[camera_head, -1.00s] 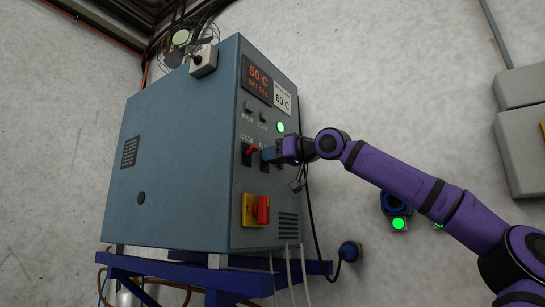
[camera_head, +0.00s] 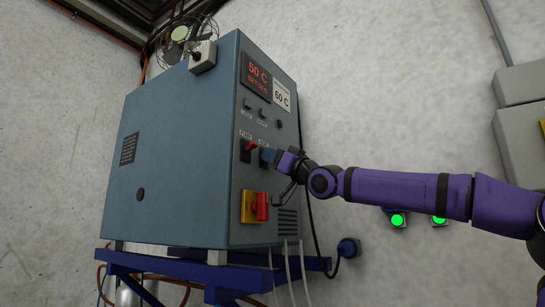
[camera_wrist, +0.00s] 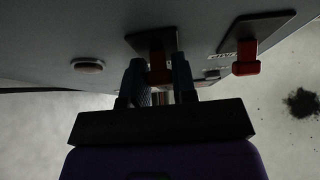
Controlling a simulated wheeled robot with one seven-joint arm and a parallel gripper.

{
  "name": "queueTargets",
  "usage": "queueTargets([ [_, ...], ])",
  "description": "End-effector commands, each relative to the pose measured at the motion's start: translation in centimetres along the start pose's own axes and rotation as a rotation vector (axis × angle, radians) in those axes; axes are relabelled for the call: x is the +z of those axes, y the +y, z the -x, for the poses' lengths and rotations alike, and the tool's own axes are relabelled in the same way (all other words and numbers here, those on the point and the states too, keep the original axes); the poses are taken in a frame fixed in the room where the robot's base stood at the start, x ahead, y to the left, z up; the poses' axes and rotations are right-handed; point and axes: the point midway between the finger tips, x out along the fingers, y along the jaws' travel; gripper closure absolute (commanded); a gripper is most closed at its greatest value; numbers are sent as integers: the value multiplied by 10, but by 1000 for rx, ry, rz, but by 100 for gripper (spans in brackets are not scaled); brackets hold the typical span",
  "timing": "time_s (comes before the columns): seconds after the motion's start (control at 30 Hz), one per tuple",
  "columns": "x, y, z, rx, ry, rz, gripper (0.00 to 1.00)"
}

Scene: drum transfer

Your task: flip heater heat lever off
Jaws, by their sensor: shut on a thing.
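The heater is a blue-grey cabinet (camera_head: 170,150) with a control panel on its right face. My gripper (camera_head: 268,156) is at the right one of two levers on that panel and mostly hides it in the head view. In the wrist view my gripper (camera_wrist: 156,82) has its fingers on both sides of this red heat lever (camera_wrist: 157,66), shut on it. The other red lever (camera_head: 249,147) stands free beside it and also shows in the wrist view (camera_wrist: 245,58). The round lamp (camera_head: 279,124) above the levers is dark.
A display (camera_head: 257,76) reads 50 C, beside a 60 C label (camera_head: 281,96). A red and yellow rotary switch (camera_head: 255,207) sits below the levers. The cabinet stands on a blue frame (camera_head: 180,272). A cable hangs near my gripper. Grey boxes (camera_head: 520,140) are at the right.

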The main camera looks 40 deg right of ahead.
Motion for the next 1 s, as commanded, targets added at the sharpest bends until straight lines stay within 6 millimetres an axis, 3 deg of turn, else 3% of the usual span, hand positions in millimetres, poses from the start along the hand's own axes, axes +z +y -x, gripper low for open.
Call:
queueTargets([
  [0.63,1,1,1,1,48,0,98],
  [0.67,1,0,1,1,48,0,72],
  [0.77,1,0,1,0,48,0,49],
  [1.0,1,0,1,0,47,0,49],
])
